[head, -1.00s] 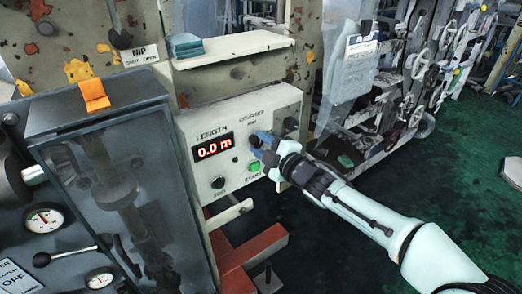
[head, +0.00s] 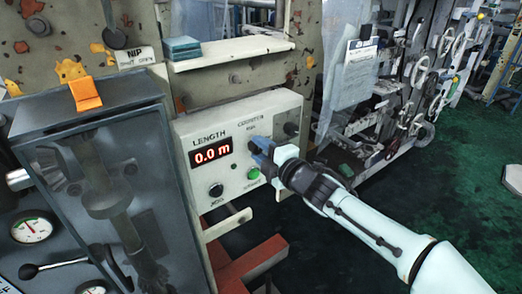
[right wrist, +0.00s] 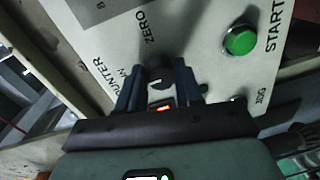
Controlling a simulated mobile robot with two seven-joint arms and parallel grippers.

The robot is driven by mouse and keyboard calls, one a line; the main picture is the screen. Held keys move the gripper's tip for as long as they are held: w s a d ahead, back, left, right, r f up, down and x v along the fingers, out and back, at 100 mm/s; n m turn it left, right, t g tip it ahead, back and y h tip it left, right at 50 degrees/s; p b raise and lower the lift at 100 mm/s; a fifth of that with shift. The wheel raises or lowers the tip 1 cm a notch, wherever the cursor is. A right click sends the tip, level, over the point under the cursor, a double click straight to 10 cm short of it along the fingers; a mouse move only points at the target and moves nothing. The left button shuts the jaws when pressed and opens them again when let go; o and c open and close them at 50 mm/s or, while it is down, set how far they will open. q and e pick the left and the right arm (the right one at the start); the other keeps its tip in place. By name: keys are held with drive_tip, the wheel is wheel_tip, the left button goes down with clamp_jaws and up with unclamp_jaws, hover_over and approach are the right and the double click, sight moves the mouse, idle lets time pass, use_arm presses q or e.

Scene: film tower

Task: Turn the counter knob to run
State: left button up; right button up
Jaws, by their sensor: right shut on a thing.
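The counter knob (right wrist: 157,76) is small and dark and sits on the white control box (head: 187,150), between the COUNTER and ZERO lettering in the right wrist view. Which mark it points at is hard to tell. My right gripper (head: 259,150) reaches the box front from the right. In the right wrist view my right gripper (right wrist: 158,85) has one dark finger on each side of the knob and is shut on it. In the head view the gripper hides the knob. The red LENGTH display (head: 212,152) reads 0.0 m. My left gripper is out of view.
A green START button (head: 253,173) is just below the gripper, and a black JOG knob (head: 216,190) is lower left. A shelf (head: 230,50) with teal pads juts out above.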

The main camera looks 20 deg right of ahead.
drive_tip(key=o, duration=1)
drive_tip(key=shift+o, duration=0.2)
drive_tip(key=shift+s, duration=0.1)
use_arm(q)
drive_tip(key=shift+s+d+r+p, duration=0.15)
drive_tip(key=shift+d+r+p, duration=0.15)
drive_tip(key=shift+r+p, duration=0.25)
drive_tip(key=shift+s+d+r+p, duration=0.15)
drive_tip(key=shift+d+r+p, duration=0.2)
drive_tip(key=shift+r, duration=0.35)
use_arm(e)
drive_tip(key=v, duration=1.3)
drive_tip(key=shift+d, duration=0.1)
